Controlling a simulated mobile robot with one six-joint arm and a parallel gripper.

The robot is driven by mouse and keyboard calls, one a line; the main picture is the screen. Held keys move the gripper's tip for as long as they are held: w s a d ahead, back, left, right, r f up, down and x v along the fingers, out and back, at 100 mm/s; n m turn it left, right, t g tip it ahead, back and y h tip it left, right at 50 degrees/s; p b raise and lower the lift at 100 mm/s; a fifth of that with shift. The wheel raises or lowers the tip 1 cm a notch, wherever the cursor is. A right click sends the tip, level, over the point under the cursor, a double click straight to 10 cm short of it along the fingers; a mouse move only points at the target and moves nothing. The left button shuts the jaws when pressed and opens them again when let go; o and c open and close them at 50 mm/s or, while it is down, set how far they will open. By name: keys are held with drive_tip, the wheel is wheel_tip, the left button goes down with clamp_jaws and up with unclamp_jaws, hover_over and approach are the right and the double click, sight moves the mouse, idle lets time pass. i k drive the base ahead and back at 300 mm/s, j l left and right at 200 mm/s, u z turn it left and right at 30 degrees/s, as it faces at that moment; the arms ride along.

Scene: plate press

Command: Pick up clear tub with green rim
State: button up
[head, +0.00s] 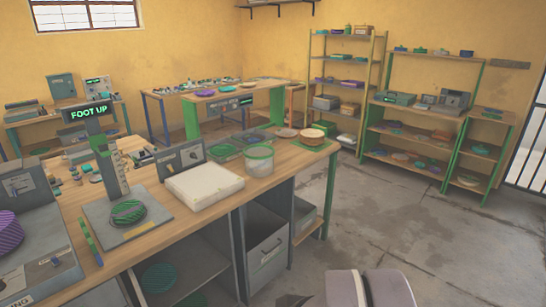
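The clear tub with green rim (258,165) stands upright on the wooden workbench (228,192), near its front edge and toward its right end. Its wall is see-through and pale, and it looks empty, though it is small in the picture. My gripper is not in view. Pale and mauve-grey rounded parts at the bottom edge, right of centre, look like my own arm. They are well apart from the tub.
A white slab (204,186) lies close left of the tub. Behind it are green trays (223,151), and to the right a stack of round boards (311,137). A FOOT UP display stand (120,185) is at left. Open concrete floor (400,222) lies right.

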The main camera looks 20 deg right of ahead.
sight(258, 158)
drive_tip(key=i+l+u, duration=0.15)
drive_tip(key=i+l, duration=0.3)
drive_tip(key=i+l+u, duration=0.15)
drive_tip(key=i+l, duration=0.35)
drive_tip(key=i+l+u, duration=0.15)
drive_tip(key=i+l, duration=0.4)
drive_tip(key=i+l+u, duration=0.2)
drive_tip(key=i+l, duration=0.25)
drive_tip(key=l, duration=0.25)
drive_tip(key=i+l, duration=0.15)
drive_tip(key=i, duration=0.25)
drive_tip(key=u, duration=0.05)
